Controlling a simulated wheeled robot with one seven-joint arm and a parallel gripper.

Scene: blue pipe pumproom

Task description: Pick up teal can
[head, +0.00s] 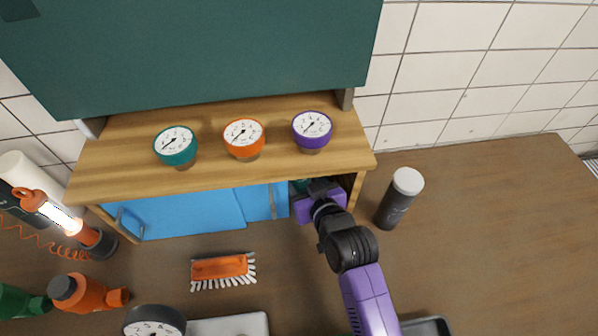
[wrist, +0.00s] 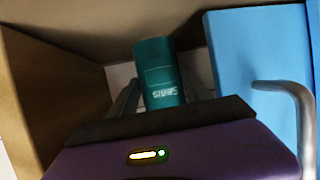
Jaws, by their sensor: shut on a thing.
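The teal can (wrist: 162,75) stands nearly upright in the wrist view, with pale lettering on its side. It is inside the open right part of the wooden cabinet (head: 220,165), under the top board. My gripper (wrist: 160,95) reaches into that opening with a grey finger on each side of the can and is shut on it. In the head view my purple gripper (head: 318,193) is at the cabinet's right opening, and only a sliver of teal shows behind it. The can's lower part is hidden by my gripper body.
Blue sliding doors (head: 190,213) with handles cover the cabinet's left and middle. Teal, orange and purple gauges (head: 243,138) stand on top. A dark grey can with a white lid (head: 398,198) stands right of the cabinet. An orange brush (head: 222,269) lies in front. The far right is clear.

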